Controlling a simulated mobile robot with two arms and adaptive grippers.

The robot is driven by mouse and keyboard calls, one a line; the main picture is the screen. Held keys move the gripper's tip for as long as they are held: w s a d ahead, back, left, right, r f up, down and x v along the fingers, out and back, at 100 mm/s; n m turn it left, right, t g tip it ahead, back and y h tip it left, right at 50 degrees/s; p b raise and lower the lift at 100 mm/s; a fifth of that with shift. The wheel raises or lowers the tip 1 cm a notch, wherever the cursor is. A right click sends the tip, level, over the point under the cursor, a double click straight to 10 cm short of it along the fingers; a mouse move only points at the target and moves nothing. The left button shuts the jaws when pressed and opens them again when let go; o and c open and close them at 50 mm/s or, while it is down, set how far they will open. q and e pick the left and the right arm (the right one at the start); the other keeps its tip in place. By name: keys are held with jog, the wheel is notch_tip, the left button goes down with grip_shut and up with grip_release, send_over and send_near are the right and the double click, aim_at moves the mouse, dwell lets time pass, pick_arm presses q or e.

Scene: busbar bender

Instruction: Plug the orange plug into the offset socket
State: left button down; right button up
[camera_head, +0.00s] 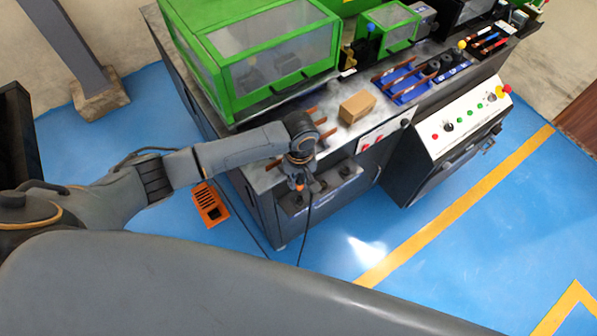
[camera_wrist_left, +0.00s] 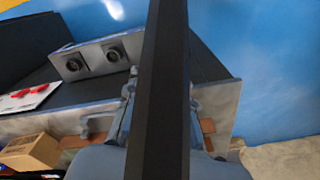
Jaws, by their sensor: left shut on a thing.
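My left gripper (camera_head: 301,183) points down at the machine's front left corner in the head view. It is shut on the orange plug (camera_head: 300,188), of which only a little shows. A black cord (camera_head: 304,235) hangs from there to the floor. In the left wrist view the two sockets (camera_wrist_left: 75,64) (camera_wrist_left: 114,54) show left of the gripper (camera_wrist_left: 160,105). A wide dark bar hides the space between the fingers. I cannot tell which socket is the offset one.
A cardboard box (camera_head: 357,106) and copper bars (camera_head: 400,76) lie on the machine top. A green guarded housing (camera_head: 270,58) stands behind. A control panel (camera_head: 462,122) is at the right. An orange slotted thing (camera_head: 209,203) is on the floor. Blue floor in front is clear.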

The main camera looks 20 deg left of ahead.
pick_arm(q)
jog(key=shift+s+r+p, duration=0.1)
jog(key=shift+r+p, duration=0.1)
jog(key=shift+p, duration=0.6)
jog(key=shift+f+b, duration=1.75)
jog(key=shift+f, duration=1.3)
jog(key=shift+p, duration=0.45)
jog(key=shift+p, duration=0.5)
jog(key=shift+p, duration=0.3)
jog(key=shift+f+b, duration=0.8)
jog(key=shift+f, duration=0.5)
